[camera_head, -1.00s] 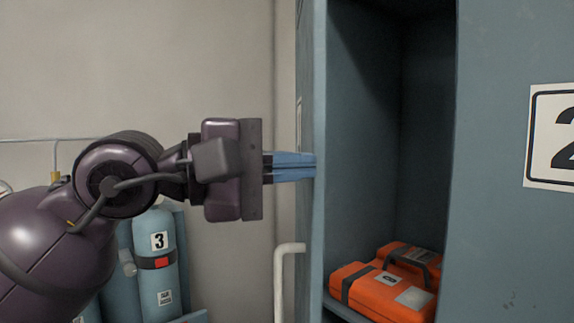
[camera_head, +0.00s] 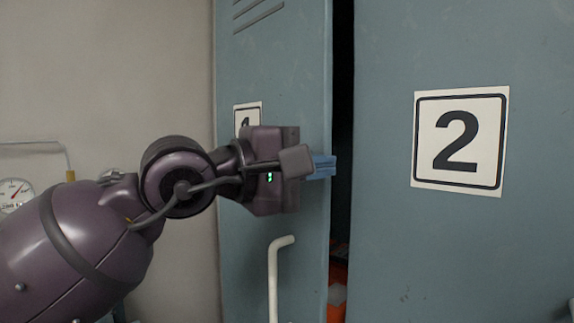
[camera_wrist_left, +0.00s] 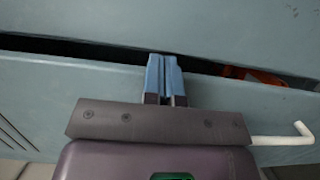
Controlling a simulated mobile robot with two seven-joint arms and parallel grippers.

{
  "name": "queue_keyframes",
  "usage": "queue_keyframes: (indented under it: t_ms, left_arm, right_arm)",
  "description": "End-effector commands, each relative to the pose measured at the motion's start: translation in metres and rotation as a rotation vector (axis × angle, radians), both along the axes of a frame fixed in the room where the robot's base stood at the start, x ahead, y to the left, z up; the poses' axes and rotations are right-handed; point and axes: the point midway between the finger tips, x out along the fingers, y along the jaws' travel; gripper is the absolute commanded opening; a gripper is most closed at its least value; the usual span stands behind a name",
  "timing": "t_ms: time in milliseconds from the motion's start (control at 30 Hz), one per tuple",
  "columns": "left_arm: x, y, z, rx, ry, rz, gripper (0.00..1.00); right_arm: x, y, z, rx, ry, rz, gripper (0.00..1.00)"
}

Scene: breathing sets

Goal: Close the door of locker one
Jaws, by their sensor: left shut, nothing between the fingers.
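The door of locker one (camera_head: 280,70) is blue-grey, with a partly hidden number plate (camera_head: 247,112) and a white bent handle (camera_head: 275,270). It stands slightly ajar, with a narrow dark gap (camera_head: 342,120) along its right edge. My left gripper (camera_head: 325,167) is shut and empty, in front of the door near that edge. In the left wrist view its blue fingers (camera_wrist_left: 164,75) reach over the door (camera_wrist_left: 60,95) toward the gap. I cannot tell whether they touch the door. My right gripper is not in view.
The door of locker two (camera_head: 390,240), with its number plate (camera_head: 460,140), is right of the gap. A sliver of an orange case (camera_head: 337,285) shows inside locker one. A pressure gauge (camera_head: 14,193) and a pale wall (camera_head: 110,70) are at the left.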

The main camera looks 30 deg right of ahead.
Motion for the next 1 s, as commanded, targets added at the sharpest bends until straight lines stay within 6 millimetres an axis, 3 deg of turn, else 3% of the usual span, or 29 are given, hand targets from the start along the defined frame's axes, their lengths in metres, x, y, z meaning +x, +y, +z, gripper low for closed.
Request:
queue_keyframes:
  t_ms: [100, 333, 1000]
  left_arm:
    - [0.001, -0.013, 0.000, 0.002, 0.000, 0.000, 0.00]
    - [0.003, -0.023, 0.000, 0.000, 0.000, 0.000, 0.00]
    - [0.006, -0.014, -0.001, 0.000, 0.001, -0.001, 0.00]
  right_arm:
    - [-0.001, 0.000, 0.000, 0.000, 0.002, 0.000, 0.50]
    - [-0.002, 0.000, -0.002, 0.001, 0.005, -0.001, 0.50]
    - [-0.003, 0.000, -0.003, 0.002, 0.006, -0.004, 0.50]
